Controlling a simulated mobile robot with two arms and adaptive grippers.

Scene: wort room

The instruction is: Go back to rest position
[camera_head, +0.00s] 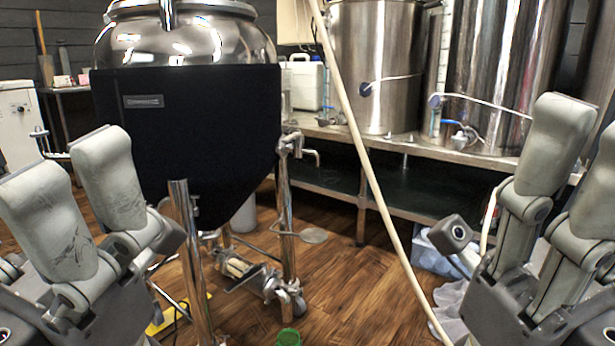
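My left gripper (82,205) is at the lower left, with its thick grey fingers pointing up and apart. Nothing shows between them. My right gripper (570,165) is at the lower right, its fingers also up and apart, with nothing between them. Part of it is cut off by the right edge. Both grippers are in front of the brewing equipment, well apart from each other, and neither is seen holding anything.
A steel fermenter with a black jacket (190,140) stands on legs at centre left. Steel tanks (375,60) stand on a metal bench (330,140) behind. A pale hose (365,150) hangs across the middle. A green object (288,337) is on the wooden floor (335,270).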

